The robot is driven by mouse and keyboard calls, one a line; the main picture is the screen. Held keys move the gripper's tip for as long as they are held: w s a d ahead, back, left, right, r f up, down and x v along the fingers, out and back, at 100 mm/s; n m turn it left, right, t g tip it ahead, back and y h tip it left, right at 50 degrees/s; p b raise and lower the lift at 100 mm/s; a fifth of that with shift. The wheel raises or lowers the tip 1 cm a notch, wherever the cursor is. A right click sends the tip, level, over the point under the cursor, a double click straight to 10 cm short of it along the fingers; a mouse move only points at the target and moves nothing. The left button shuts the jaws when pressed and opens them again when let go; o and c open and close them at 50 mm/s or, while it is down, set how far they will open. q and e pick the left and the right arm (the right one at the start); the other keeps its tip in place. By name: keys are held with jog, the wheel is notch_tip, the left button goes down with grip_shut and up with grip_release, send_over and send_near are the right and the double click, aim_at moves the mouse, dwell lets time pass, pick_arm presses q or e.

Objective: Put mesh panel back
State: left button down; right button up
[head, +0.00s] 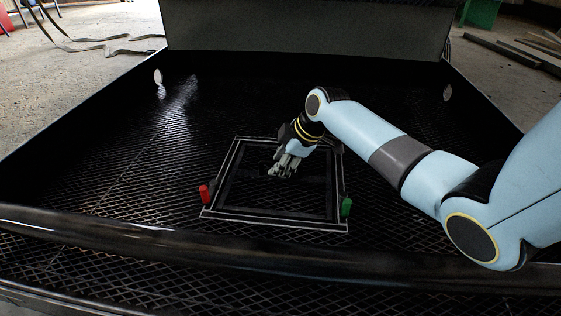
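A square black frame with white outlines (213,212) lies on the mesh floor near the front of the black enclosure. A smaller dark square border (280,211) shows inside it, with dark mesh in the middle. I cannot tell whether that mesh is a separate panel or the floor seen through an opening. My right gripper (283,173) points down over the upper middle of the frame. Its fingers look near each other, and I cannot tell whether they hold anything. A red peg (204,193) stands at the frame's left side and a green peg (346,206) at its right. My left gripper is out of view.
The enclosure has a raised front rim (150,238), side walls and a tall grey back panel (310,28). Round pale discs (158,77) sit on the side walls. The mesh floor left of the frame is clear. Planks (515,50) and straps (90,43) lie outside.

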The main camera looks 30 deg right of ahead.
jog(key=v, duration=1.2)
